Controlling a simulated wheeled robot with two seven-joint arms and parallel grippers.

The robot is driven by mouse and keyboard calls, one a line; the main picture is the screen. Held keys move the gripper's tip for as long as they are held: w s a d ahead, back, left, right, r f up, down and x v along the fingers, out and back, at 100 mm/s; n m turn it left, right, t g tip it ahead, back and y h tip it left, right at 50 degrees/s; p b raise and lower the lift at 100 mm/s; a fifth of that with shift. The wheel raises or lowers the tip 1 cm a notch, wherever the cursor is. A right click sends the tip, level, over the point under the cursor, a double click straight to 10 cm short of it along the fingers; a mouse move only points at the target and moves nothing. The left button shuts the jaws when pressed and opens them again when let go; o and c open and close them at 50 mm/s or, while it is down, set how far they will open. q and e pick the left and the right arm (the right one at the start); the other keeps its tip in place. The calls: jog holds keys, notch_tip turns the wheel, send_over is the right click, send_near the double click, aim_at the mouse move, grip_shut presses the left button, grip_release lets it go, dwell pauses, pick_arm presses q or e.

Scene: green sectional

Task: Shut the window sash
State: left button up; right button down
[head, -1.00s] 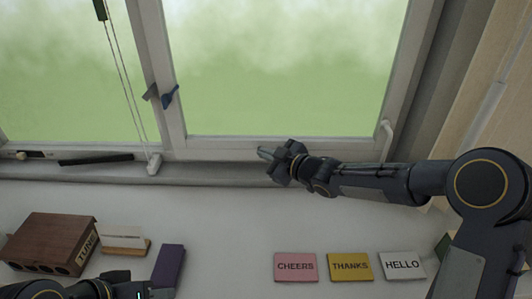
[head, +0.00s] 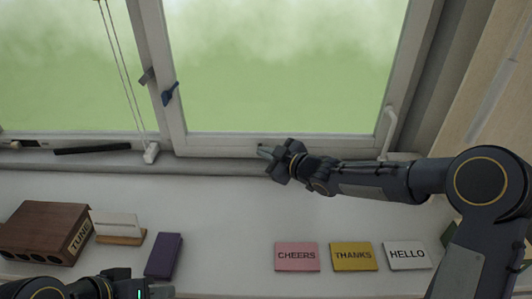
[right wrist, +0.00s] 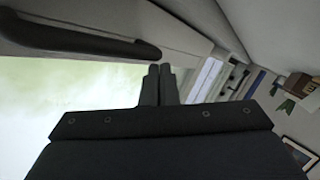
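The window sash (head: 285,146) is the right-hand pane in a pale frame, with a blue handle (head: 170,93) on its left edge and a white handle (head: 388,128) at lower right. I cannot tell how far it stands from the frame. My right gripper (head: 266,154) is at the sash's bottom rail, near its middle; contact is unclear. Its two fingers (right wrist: 158,72) are together, with nothing visible between them, in the right wrist view. My left gripper (head: 150,292) is low at the front edge of the head view, partly cut off, its fingertips unclear.
Below the sill, a white surface holds a brown TUNE box (head: 40,230), a card stand (head: 120,238), a purple block (head: 163,255) and the CHEERS (head: 297,257), THANKS (head: 353,257) and HELLO (head: 407,256) cards. A black bar (head: 92,150) lies at the left sill. A dark bar (right wrist: 85,38) crosses the right wrist view.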

jog(key=s+d+r+p, duration=0.1)
jog(key=s+d+r, duration=0.5)
jog(key=s, duration=0.2)
jog(key=s+d+f+m+h, duration=0.1)
jog(key=s+d+m+h, duration=0.5)
jog(key=d, duration=0.3)
jog(key=s+d+m+h, duration=0.45)
jog(key=s+d, duration=0.35)
jog(key=d, duration=0.2)
pick_arm(q)
jog(key=shift+s+d+r, duration=0.35)
jog(key=shift+s+r, duration=0.05)
jog(key=shift+r, duration=0.15)
pick_arm(e)
jog(key=s+a+f+m+g+y, duration=0.1)
jog(key=s+f+m+g, duration=0.1)
jog(key=s, duration=0.6)
jog(key=s+a+f+m+g+y, duration=0.1)
jog(key=s+f+m+g+y, duration=0.1)
jog(key=s, duration=0.6)
jog(key=shift+s+a+f+m+g, duration=0.25)
jog(key=shift+s+f+m+g, duration=0.25)
jog(key=shift+m, duration=0.35)
jog(key=shift+w+f, duration=0.1)
jog(key=shift+w, duration=0.05)
